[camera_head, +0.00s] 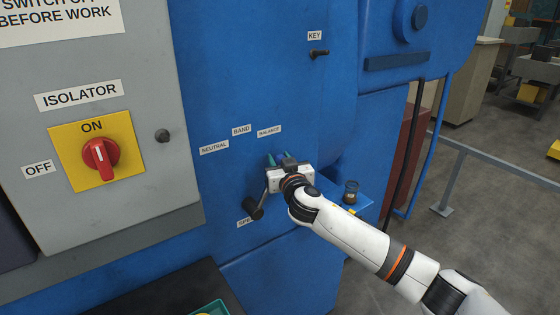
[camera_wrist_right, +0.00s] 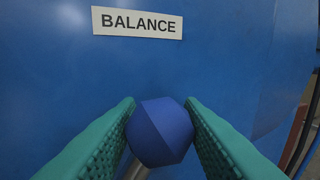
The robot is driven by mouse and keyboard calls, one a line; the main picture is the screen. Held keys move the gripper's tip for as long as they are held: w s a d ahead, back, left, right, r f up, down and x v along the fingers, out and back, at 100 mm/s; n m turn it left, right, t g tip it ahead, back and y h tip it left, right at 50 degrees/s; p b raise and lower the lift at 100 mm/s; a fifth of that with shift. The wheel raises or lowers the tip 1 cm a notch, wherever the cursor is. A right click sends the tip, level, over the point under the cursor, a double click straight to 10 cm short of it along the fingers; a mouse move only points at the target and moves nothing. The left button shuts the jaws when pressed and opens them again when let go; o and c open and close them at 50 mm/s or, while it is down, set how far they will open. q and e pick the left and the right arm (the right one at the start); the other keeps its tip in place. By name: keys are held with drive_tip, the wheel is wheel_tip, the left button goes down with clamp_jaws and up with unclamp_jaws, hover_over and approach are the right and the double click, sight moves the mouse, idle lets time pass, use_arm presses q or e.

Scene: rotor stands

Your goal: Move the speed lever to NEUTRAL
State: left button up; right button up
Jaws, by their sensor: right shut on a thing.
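The speed lever (camera_head: 263,197) is on the blue machine front, with a dark hub low and a thin metal rod rising to the right. Its blue faceted knob (camera_wrist_right: 160,132) is between the green finger pads of my right gripper (camera_head: 279,162), which is shut on it. The knob lies just below the BALANCE label (camera_head: 269,131), also clear in the right wrist view (camera_wrist_right: 137,22). The NEUTRAL label (camera_head: 214,147) is to the left, beyond the BAND label (camera_head: 241,130). My left gripper is out of view.
The grey isolator box (camera_head: 150,85) with its red switch (camera_head: 101,154) stands out at the left. A small key switch (camera_head: 318,53) is above right. A small dark-topped jar (camera_head: 350,191) stands on a blue ledge right of my gripper. The panel between the labels looks clear.

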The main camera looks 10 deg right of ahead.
clamp_jaws()
